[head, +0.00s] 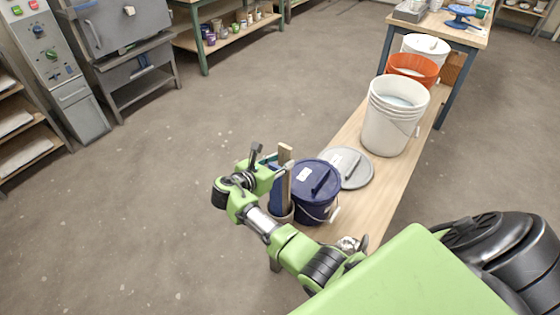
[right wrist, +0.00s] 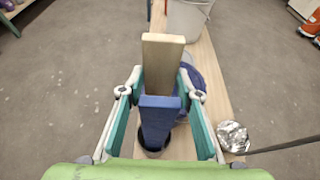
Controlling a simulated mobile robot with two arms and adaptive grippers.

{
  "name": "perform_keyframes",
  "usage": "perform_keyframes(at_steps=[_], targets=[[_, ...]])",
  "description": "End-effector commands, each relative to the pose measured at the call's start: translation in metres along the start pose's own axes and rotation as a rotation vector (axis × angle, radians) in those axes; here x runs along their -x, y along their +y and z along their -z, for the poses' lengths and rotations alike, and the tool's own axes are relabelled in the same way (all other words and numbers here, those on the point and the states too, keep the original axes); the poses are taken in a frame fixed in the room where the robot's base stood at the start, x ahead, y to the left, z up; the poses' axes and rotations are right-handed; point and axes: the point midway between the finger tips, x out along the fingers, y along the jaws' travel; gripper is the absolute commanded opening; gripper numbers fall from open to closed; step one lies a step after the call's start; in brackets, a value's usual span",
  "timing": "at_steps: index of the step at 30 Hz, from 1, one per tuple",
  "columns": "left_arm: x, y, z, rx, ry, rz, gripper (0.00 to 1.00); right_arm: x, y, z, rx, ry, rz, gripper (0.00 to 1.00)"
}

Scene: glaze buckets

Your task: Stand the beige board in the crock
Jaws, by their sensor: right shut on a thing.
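The beige board (head: 286,178) stands upright over the crock (head: 284,216) at the near end of the bench. My right gripper (head: 270,163) is shut on it. In the right wrist view the beige board (right wrist: 162,62) sits between the fingertips. A blue board (right wrist: 158,122) stands in front of it, with its lower part in the dark mouth of the crock (right wrist: 152,151). The lower end of the beige board is hidden, so I cannot tell whether it touches the crock's bottom. My left gripper is out of view.
A dark blue lidded bucket (head: 316,192) stands right beside the crock. A grey lid (head: 346,168) lies behind it. White buckets (head: 393,118) and an orange bucket (head: 413,68) stand farther along the bench (head: 372,190). A crumpled silvery thing (right wrist: 233,137) lies near the bench's edge.

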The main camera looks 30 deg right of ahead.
Motion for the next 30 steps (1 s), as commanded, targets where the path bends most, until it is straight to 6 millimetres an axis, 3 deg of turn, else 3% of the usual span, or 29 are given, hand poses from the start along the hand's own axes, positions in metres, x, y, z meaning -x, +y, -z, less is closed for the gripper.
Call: perform_keyframes(at_steps=[19,20,22,30], targets=[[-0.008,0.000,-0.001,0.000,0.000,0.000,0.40,-0.005,0.000,0.012,0.000,-0.001,0.000,0.01],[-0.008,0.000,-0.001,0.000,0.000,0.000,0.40,-0.005,0.000,0.012,0.000,-0.001,0.000,0.34],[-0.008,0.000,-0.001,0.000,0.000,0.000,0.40,-0.005,0.000,0.012,0.000,-0.001,0.000,0.51],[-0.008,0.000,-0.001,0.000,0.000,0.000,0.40,-0.005,0.000,0.013,0.001,0.001,0.000,0.49]])
